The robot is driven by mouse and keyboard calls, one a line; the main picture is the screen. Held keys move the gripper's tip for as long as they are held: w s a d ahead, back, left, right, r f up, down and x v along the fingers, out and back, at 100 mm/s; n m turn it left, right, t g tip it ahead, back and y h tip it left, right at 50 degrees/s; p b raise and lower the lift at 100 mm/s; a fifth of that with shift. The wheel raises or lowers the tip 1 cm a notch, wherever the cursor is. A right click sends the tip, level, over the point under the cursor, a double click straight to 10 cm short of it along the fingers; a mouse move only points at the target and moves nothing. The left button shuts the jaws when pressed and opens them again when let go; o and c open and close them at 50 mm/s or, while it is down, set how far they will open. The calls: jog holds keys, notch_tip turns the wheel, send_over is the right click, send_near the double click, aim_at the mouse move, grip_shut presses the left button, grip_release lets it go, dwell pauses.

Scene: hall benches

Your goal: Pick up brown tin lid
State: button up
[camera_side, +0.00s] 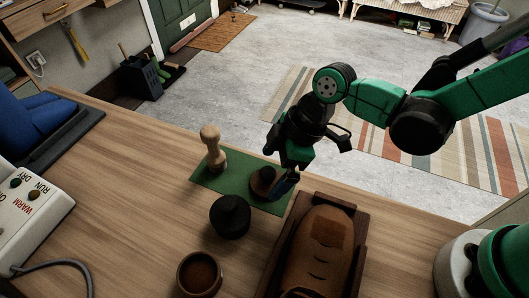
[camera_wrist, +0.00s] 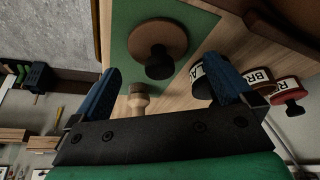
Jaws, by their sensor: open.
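The brown tin lid (camera_side: 263,182) is a round brown disc with a dark knob on top. It lies on the right part of a green mat (camera_side: 214,182) on the bench. In the wrist view the lid (camera_wrist: 158,33) shows ahead of the fingers, its dark knob towards me. I cannot tell whether either finger touches the lid.
A wooden-handled tool (camera_side: 212,148) stands on the mat's left. A black tin (camera_side: 230,217) and an open brown tin (camera_side: 200,273) stand nearer. A dark wooden tray (camera_side: 274,262) holds a brown leather piece (camera_side: 318,257). A red tin (camera_wrist: 290,93) shows in the wrist view.

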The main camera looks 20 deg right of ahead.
jog(key=shift+x, duration=1.3)
jog(key=c, duration=1.1)
